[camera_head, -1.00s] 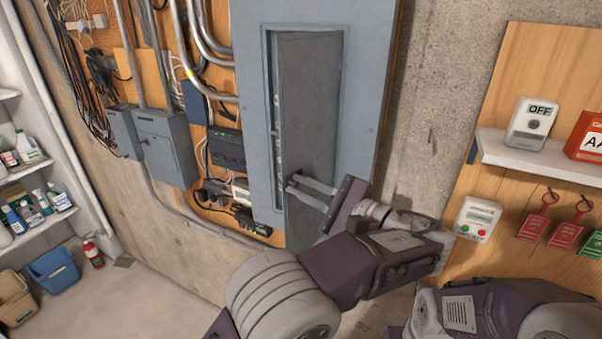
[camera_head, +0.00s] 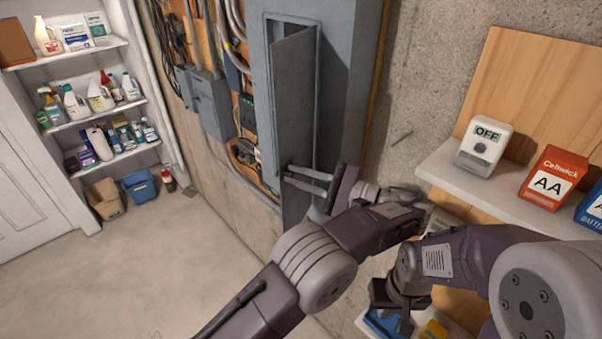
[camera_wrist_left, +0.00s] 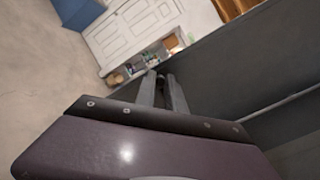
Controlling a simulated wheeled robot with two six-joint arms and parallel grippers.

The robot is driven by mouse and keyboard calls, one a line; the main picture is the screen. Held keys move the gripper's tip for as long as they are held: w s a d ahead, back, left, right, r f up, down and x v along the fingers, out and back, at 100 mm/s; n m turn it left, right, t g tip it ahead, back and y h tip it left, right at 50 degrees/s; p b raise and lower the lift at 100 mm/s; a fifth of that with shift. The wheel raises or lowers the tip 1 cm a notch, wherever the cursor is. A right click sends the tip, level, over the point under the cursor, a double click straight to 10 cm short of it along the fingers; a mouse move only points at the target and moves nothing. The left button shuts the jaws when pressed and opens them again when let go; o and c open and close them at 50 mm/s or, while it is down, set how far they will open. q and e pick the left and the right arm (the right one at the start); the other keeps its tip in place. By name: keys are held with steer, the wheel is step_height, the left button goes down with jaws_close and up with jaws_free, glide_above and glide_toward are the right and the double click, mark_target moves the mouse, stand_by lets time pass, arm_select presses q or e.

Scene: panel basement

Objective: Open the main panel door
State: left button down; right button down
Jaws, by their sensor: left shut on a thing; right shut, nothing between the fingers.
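The grey main panel door (camera_head: 296,95) hangs ajar, swung out from the grey panel box (camera_head: 345,60) on the wall. My left gripper (camera_head: 284,174) reaches in from the right with its two fingers at the lower free edge of the door. It is shut on the door there; whether on its edge or a handle is hard to tell. In the left wrist view the fingers (camera_wrist_left: 160,78) lie close together beside the dark door face (camera_wrist_left: 225,75). My right gripper (camera_head: 392,318) hangs at the lower right, shut and empty, away from the door.
A shelf with an OFF device (camera_head: 482,148) and a red battery box (camera_head: 552,178) is on the right wall. Grey boxes (camera_head: 207,100) and conduits are left of the panel. Storage shelves (camera_head: 100,115) stand at far left. The floor (camera_head: 140,265) is clear.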

arm_select(q)
steer(key=shift+a, duration=0.25)
steer(key=c, duration=1.4)
jaws_free()
steer(key=shift+w, duration=0.1)
steer(key=shift+c, duration=0.2)
